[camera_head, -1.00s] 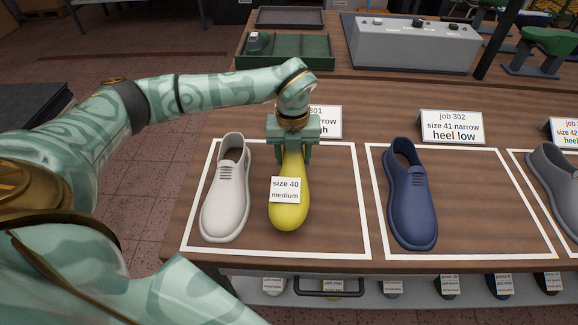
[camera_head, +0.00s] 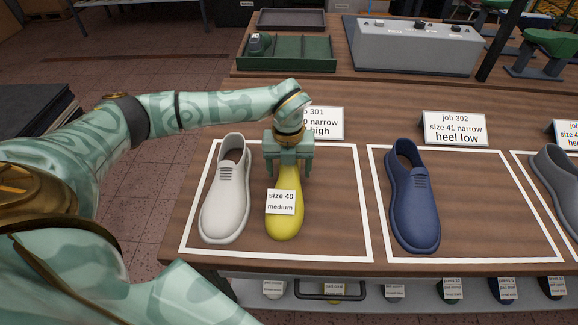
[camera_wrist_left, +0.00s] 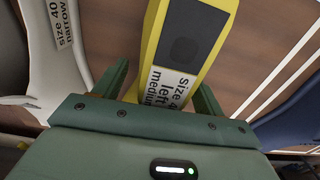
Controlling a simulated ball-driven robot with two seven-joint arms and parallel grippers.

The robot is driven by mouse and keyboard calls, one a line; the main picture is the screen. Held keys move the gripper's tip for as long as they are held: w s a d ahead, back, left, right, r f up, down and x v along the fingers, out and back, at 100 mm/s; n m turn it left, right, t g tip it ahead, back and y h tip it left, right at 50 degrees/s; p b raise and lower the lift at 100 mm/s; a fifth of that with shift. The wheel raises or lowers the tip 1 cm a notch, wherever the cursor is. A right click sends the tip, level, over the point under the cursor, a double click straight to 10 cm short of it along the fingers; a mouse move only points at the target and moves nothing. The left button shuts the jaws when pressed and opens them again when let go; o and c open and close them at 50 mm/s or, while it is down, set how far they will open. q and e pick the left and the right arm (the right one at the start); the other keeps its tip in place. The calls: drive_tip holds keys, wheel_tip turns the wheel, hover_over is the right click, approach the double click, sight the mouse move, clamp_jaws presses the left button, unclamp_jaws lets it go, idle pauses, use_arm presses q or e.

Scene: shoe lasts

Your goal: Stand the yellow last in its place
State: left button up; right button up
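The yellow last (camera_head: 285,224) is in the left white-outlined area, just right of a white shoe (camera_head: 224,200) and toe toward me. Its tag reads "size 40 medium"; in the left wrist view the last (camera_wrist_left: 212,18) also carries a label with "left". It appears to rest on the table. My left gripper (camera_head: 288,168) is over its rear end, one finger on each side. In the left wrist view the fingers (camera_wrist_left: 160,88) stand open with gaps beside the last. My right gripper is not in view.
A card (camera_head: 322,122) for job 301 stands behind the last, partly hidden by my gripper. A navy shoe (camera_head: 413,205) is in the adjacent outline with the job 302 card (camera_head: 455,128). A green tray (camera_head: 290,52) and grey control box (camera_head: 415,45) are at the back.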

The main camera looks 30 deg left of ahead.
use_arm(q)
wheel_tip(320, 180, up, 12)
drive_tip(key=shift+a+r+p, duration=0.1)
drive_tip(key=shift+p, duration=1.15)
wheel_tip(320, 180, up, 4)
drive_tip(key=p, duration=0.4)
drive_tip(key=shift+s+r, duration=0.1)
drive_tip(key=shift+r, duration=0.1)
drive_tip(key=s+d+p, duration=0.2)
drive_tip(key=s+d, duration=0.3)
drive_tip(key=s, duration=0.4)
drive_tip(key=s+d+p, duration=0.2)
drive_tip(key=s+d, duration=0.4)
drive_tip(key=s, duration=0.3)
drive_tip(key=shift+s+d+p, duration=0.25)
drive_tip(key=shift+s+p, duration=0.1)
